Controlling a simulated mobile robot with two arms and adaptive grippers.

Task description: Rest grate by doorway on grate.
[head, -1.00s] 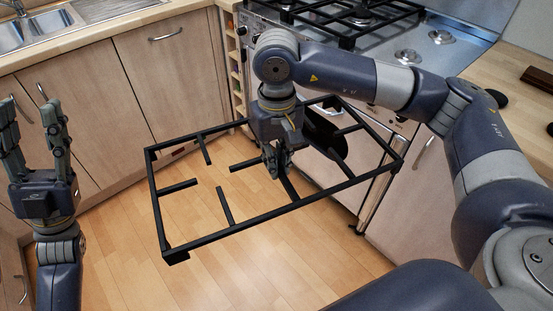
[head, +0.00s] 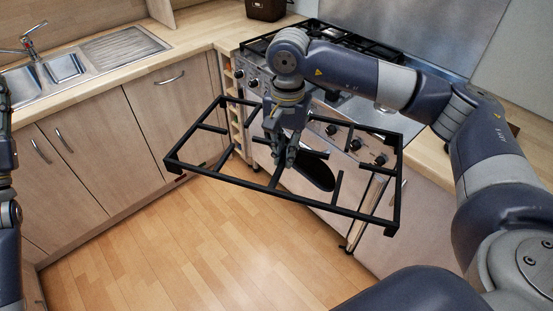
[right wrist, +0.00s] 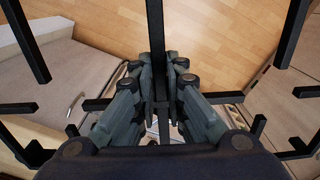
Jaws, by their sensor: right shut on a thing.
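A black open-frame grate (head: 397,185) hangs in the air in front of the cooker, tilted in the head view. My right gripper (head: 283,160) is shut on one of its inner bars; the right wrist view shows that bar (right wrist: 157,35) between the fingers. Another black grate (head: 360,37) lies on the far part of the cooker top, partly hidden by my right arm. The held grate is apart from it, lower and nearer. My left gripper (head: 5,145) is cut off at the left edge, so its opening cannot be told.
The cooker front (head: 345,133) has several knobs and a dark oval shape behind the held grate. A sink (head: 65,68) and worktop lie to the left, and a dark box (head: 266,9) stands at the back. The wooden floor (head: 190,245) is clear.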

